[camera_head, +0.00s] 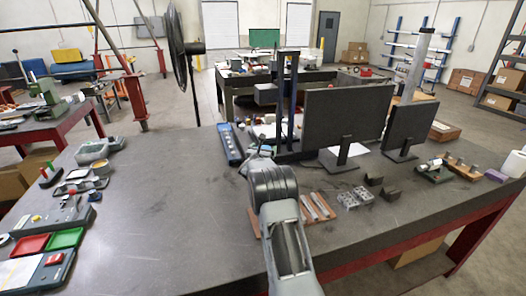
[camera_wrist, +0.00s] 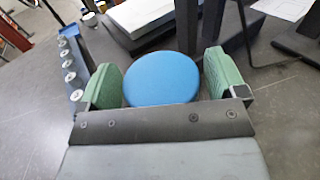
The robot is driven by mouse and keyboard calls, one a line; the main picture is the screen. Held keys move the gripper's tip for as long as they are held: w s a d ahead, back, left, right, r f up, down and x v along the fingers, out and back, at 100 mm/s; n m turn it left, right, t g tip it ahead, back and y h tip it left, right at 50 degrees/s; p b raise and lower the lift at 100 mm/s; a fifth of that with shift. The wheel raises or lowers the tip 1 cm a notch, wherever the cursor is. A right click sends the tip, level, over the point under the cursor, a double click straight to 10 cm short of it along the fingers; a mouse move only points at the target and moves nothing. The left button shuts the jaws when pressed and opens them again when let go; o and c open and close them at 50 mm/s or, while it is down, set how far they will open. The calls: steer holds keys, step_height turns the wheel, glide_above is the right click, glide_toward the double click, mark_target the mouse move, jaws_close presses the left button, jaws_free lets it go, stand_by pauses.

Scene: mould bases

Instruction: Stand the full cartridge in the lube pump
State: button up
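In the wrist view a blue round end (camera_wrist: 162,88), which looks like the top of the cartridge, fills the space between the green pads of my gripper (camera_wrist: 163,85). The pads sit at its left and right sides and appear to touch it. The body below the blue end is hidden. In the head view my wrist covers most of the gripper (camera_head: 262,152), which is over the table near the blue strip. I cannot pick out the lube pump for certain in either view.
A blue strip with several round silver tops (camera_head: 230,146) lies left of my gripper, also in the wrist view (camera_wrist: 72,68). Two monitors (camera_head: 345,112) and a dark upright post (camera_head: 291,90) stand close behind and right. Wooden strips with metal bars (camera_head: 318,207) lie right. The table's middle left (camera_head: 150,215) is clear.

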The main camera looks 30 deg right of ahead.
steer(key=shift+o, duration=0.7)
